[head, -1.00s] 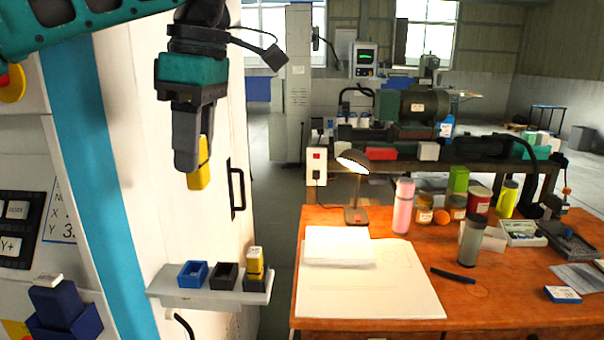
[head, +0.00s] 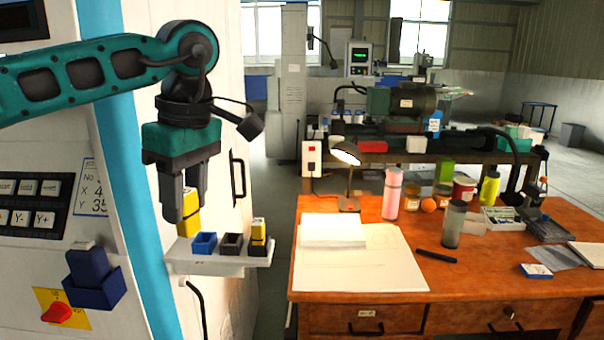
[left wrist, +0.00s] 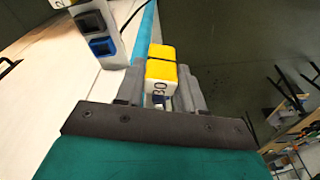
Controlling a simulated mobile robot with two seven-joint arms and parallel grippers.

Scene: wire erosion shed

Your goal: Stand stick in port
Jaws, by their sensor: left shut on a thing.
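My left gripper (head: 185,208) is shut on a yellow stick (head: 187,228), which hangs down between its fingers. The stick shows between the fingers in the left wrist view (left wrist: 161,72), with dark print on it. A small white shelf (head: 215,262) on the machine's side carries a blue port (head: 204,243) and a black port (head: 231,244), both looking empty. At its right end another yellow stick (head: 259,232) stands upright in a dark port. In the head view the held stick appears left of the blue port; I cannot tell its exact gap to the shelf. My right gripper is out of view.
A dark blue stick (head: 88,265) stands in a dark blue holder (head: 92,293) on the machine front, above a red knob (head: 57,313). A black handle (head: 238,180) sticks out above the shelf. The orange desk (head: 460,275) stands apart at right.

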